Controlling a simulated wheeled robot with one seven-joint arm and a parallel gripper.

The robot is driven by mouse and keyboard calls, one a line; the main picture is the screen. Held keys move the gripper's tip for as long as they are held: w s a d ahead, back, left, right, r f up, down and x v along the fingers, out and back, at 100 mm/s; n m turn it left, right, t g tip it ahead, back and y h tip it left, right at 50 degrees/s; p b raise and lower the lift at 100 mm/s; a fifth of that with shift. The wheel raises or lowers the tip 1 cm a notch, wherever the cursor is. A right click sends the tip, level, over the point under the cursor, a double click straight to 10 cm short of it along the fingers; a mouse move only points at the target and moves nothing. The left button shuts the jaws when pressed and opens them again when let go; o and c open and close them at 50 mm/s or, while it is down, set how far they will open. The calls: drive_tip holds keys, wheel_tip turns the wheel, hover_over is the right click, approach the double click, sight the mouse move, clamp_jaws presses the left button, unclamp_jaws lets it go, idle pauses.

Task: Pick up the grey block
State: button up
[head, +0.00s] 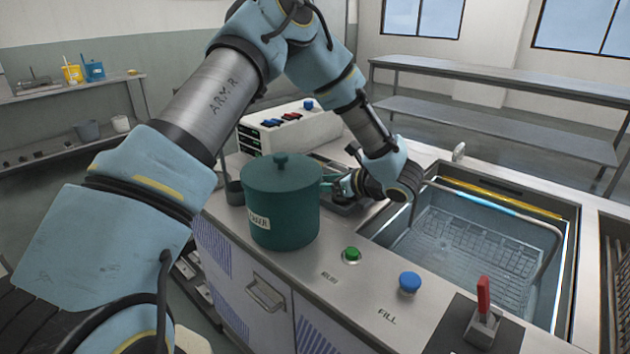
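My gripper (338,188) is low over the counter, just right of and partly behind the green lidded pot (281,205). Its fingertips are small and partly hidden by the pot, so I cannot tell whether they are open or shut. A dark grey flat shape (345,208) shows on the counter right under my gripper. I cannot tell whether it is the grey block or part of the counter. No other grey block is clearly visible. Anything behind the pot is hidden.
The open tank (478,250) with a wire basket is to the right. Green (351,254) and blue (410,281) buttons and a red lever (484,297) are along the front. A white control box (290,127) stands behind the pot. A dark cup (234,192) is left of it.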

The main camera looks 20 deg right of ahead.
clamp_jaws()
idle(0.4)
